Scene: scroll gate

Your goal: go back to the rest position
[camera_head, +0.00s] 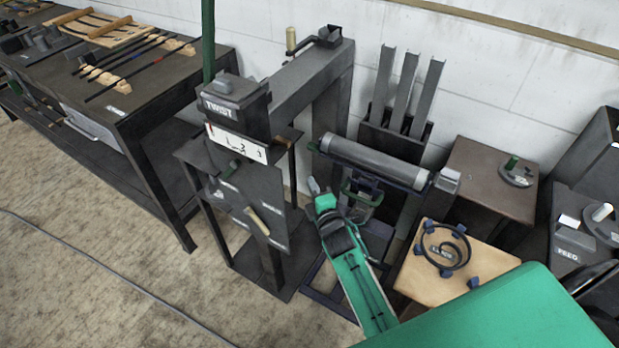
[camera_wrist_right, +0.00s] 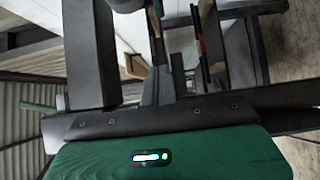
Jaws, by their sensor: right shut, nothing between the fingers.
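My right arm, green with a dark wrist, reaches in from the lower right of the head view. My right gripper (camera_head: 315,187) is shut and empty. It is in front of the roller stand, just right of the machine marked TWIST (camera_head: 238,150), with no clear contact visible. In the right wrist view, the green wrist housing fills the bottom, and dark metal frames stand beyond it. My left gripper is not in view.
A grey roller (camera_head: 372,160) on a stand is close behind my right gripper. A workbench (camera_head: 150,95) with rods is at the left.

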